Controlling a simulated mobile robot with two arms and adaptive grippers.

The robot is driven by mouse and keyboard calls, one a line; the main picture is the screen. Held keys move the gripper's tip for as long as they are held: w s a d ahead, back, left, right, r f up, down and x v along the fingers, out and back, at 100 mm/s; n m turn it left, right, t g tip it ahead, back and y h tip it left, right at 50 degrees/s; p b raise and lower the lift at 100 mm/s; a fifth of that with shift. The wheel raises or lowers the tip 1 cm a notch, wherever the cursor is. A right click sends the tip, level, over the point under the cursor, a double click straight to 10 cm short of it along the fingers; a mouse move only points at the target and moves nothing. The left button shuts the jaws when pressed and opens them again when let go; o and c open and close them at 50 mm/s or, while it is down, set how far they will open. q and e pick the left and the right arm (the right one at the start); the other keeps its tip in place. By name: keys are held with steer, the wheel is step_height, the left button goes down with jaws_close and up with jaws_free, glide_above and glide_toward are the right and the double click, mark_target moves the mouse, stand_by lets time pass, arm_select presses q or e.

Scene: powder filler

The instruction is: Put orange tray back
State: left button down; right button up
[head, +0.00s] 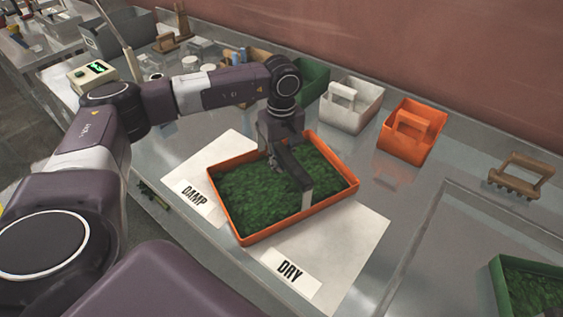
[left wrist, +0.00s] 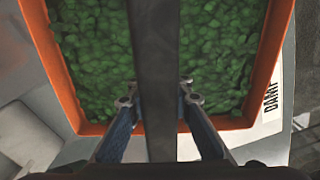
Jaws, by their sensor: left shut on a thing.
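The orange tray (head: 232,229), full of green leafy bits, is at the white sheet with DAMP and DRY labels in the head view. Its orange rim also shows in the left wrist view (left wrist: 52,70). A dark grey handle bar (left wrist: 155,70) spans the tray. My left gripper (head: 280,160) is above the tray's middle, shut on this bar; its fingers (left wrist: 157,95) sit on both sides of the bar in the left wrist view. I cannot tell whether the tray touches the sheet. My right gripper is not in view.
The white sheet (head: 352,250) lies on a metal bench. Behind stand a white caddy (head: 366,118), an orange caddy (head: 405,150) and a green one (head: 314,80). A wooden rake-like tool (head: 520,175) lies right. A green tray (head: 497,270) is at the lower right.

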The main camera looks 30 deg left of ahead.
mark_target(282, 148)
arm_select(q)
steer(key=shift+f, duration=0.15)
steer(key=c, duration=1.7)
jaws_free()
steer(key=shift+c, duration=0.2)
steer(key=shift+r, duration=0.35)
step_height(282, 148, up, 10)
steer(key=b, duration=0.3)
steer(key=shift+d+r+b, duration=0.1)
steer(key=shift+r+b, duration=0.15)
steer(key=shift+b, duration=0.15)
steer(key=shift+r, duration=0.65)
